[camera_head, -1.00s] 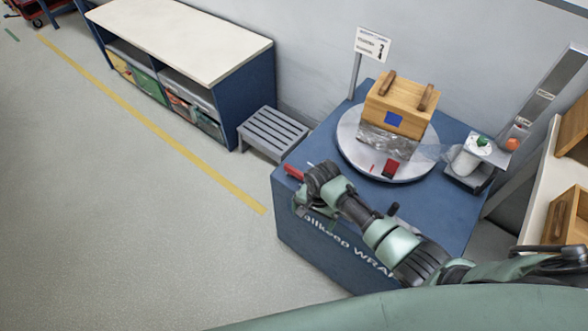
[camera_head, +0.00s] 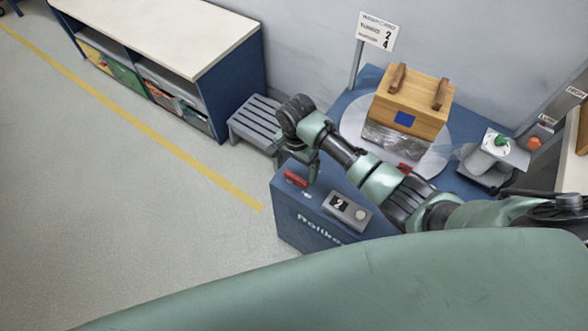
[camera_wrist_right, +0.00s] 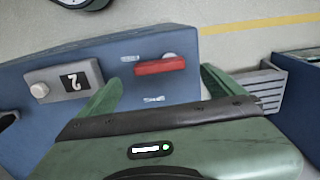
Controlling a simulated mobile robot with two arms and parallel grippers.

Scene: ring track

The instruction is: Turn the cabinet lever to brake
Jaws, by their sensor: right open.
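The red cabinet lever (camera_head: 296,178) is on the front upper left of the blue cabinet (camera_head: 300,217). In the right wrist view the red lever (camera_wrist_right: 160,67) lies nearly level across the picture, with a pale round part behind it and small white labels above and below. The labels are too small to read. My right gripper (camera_head: 298,168) is open and empty, just above the lever. In the right wrist view its fingertips (camera_wrist_right: 162,77) stand on either side of the lever, apart from it. My left gripper is out of view.
A panel marked 2 with a pale knob (camera_head: 347,209) is beside the lever. A slatted step (camera_head: 255,122) is left of the cabinet. The floor at left is clear.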

